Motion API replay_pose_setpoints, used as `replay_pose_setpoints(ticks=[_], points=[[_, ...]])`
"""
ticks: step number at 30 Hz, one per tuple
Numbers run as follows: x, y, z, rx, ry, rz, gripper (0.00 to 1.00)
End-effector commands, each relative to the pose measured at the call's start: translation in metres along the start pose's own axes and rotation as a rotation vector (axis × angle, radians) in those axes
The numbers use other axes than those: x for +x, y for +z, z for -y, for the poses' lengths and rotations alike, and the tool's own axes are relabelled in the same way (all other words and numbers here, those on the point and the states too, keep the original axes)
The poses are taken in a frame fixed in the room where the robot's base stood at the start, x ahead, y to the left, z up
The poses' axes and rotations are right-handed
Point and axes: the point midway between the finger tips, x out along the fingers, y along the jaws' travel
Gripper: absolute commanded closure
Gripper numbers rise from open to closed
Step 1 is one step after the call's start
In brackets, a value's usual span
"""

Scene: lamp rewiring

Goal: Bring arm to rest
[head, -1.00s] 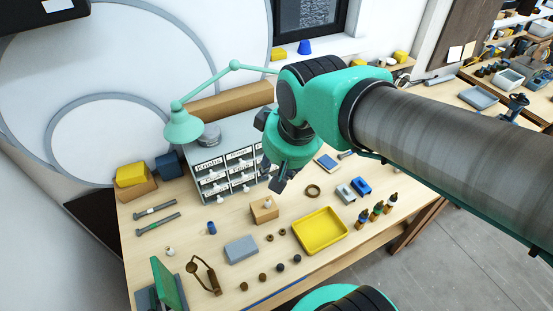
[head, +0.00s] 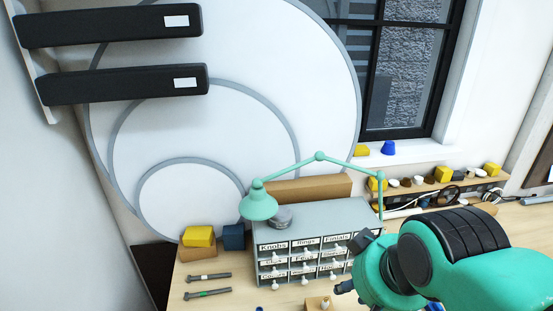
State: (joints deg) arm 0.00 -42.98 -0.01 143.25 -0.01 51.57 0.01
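My arm reaches in from the lower right of the head view, with green and black links. My gripper (head: 350,287) is at its end, low over the workbench (head: 225,275) and just in front of the right side of the grey drawer cabinet (head: 330,220). Its fingers are small and partly hidden by the wrist, so I cannot tell whether they are open or shut. Nothing held shows. The green desk lamp (head: 258,203) stands over the cabinet, its arm bent up and to the right.
Two bolts (head: 208,277) lie at the bench's left. Yellow (head: 198,237) and blue (head: 233,237) blocks stand at the back left. A small wooden block (head: 316,303) sits at the lower edge. A shelf of parts (head: 450,187) runs below the window.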

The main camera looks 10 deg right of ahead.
Motion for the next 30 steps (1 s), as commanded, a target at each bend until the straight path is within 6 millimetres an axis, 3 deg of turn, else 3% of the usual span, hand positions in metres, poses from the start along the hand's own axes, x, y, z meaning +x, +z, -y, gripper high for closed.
replay_pose_setpoints(ticks=[13, 27, 30], points=[[0.061, 0.033, 0.0, 0.0, 0.0, 0.0, 0.67], [0.068, 0.036, 0.0, 0.0, 0.0, 0.0, 0.67], [0.068, 0.036, 0.0, 0.0, 0.0, 0.0, 0.59]])
